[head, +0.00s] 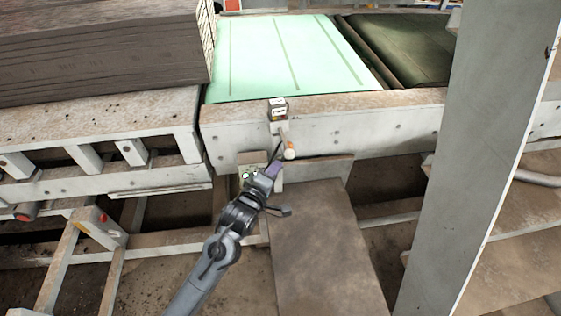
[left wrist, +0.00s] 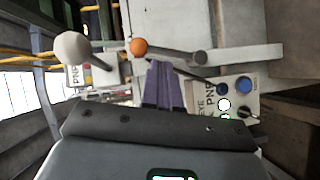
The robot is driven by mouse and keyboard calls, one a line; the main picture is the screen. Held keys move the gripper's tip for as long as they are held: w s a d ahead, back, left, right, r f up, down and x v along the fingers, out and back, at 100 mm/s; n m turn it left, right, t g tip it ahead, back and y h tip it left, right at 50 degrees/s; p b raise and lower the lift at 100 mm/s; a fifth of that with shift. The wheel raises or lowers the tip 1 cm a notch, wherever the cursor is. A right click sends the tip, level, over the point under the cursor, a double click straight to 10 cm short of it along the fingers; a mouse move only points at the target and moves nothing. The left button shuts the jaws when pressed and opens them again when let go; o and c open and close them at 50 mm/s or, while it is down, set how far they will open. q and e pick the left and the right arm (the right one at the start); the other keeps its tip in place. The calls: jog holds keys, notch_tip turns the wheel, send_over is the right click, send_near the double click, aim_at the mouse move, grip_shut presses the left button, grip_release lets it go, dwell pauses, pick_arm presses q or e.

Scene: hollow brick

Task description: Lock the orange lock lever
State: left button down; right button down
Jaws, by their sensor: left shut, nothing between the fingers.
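The lock lever (head: 289,152) hangs from a bracket on the front of the conveyor frame in the head view; its tip looks pale orange. In the left wrist view the orange ball knob (left wrist: 138,47) sits at the end of a grey rod that runs right to its pivot. My left gripper (head: 270,170) is shut and empty, just below and left of the lever in the head view. Its purple fingers (left wrist: 163,82) show together in the wrist view, close below the rod in the picture; whether they touch it I cannot tell. My right gripper is not in view.
A control box (left wrist: 226,99) with blue buttons is right of the fingers. A pale knob (left wrist: 72,46) stands by another labelled box at left. The conveyor frame (head: 375,126) runs behind the gripper. A grey post (head: 475,150) stands at right; a brown plate (head: 315,240) lies below.

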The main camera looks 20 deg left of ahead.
aim_at(281, 160)
pick_arm(q)
jog(key=shift+w+d+f+b, duration=0.1)
jog(key=shift+w+f+b, duration=0.1)
jog(key=shift+w, duration=0.9)
jog(key=shift+w+d+f+b, duration=0.1)
jog(key=shift+w+f, duration=0.05)
jog(key=shift+w, duration=0.95)
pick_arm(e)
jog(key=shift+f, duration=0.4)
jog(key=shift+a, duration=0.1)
